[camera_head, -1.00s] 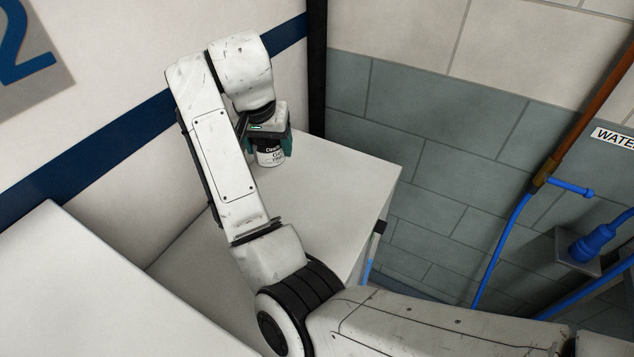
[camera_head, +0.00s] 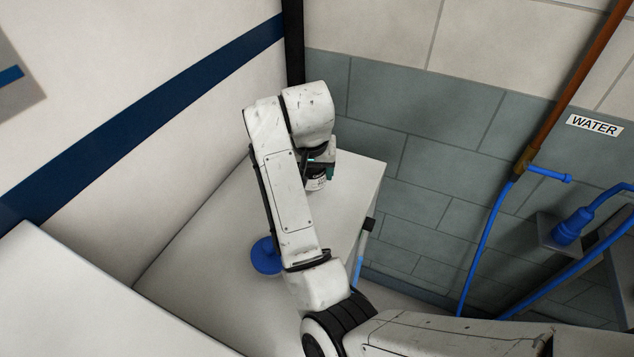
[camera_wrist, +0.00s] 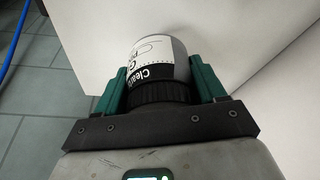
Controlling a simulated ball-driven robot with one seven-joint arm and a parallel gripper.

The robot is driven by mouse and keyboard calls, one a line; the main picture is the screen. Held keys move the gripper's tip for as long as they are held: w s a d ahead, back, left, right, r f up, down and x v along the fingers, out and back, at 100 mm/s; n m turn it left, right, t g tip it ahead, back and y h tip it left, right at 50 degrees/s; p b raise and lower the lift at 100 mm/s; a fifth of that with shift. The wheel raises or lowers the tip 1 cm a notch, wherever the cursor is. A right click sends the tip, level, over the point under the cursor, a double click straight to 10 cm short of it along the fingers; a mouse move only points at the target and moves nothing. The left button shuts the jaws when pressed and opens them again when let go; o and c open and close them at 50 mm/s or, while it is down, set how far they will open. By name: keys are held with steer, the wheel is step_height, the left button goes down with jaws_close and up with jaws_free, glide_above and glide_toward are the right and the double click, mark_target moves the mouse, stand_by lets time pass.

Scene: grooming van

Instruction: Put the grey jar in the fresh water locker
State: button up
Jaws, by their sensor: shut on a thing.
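The jar (camera_head: 316,183) is in my gripper (camera_head: 320,168), over the far right part of a white cabinet top (camera_head: 215,225). In the wrist view the jar (camera_wrist: 155,58) has a pale grey-and-white label, a black printed band and a black ridged end towards my palm. The green fingers of my gripper (camera_wrist: 162,75) are shut on both its sides. My arm hides part of the cabinet top. I cannot tell whether this cabinet is the fresh water locker; no such name shows on it.
A round blue thing (camera_head: 266,256) is on the cabinet top, partly behind my arm. A dark fitting (camera_head: 369,224) is on the cabinet's right side. A WATER sign (camera_head: 594,125), blue hoses (camera_head: 487,245) and a copper pipe (camera_head: 575,82) are on the right. Another white surface (camera_head: 75,300) is at lower left.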

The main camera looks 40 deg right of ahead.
mark_target(317, 184)
steer(key=shift+s+d+f, duration=0.2)
steer(key=shift+d+f, duration=0.05)
steer(key=shift+f, duration=0.15)
steer(key=shift+s+d+f, duration=0.1)
steer(key=shift+d+f, duration=0.05)
steer(key=shift+f, duration=0.8)
steer(key=shift+s+d+f, duration=0.1)
steer(key=shift+f, duration=0.8)
steer(key=o, duration=1.2)
steer(key=shift+f, duration=0.1)
steer(key=shift+o, duration=0.2)
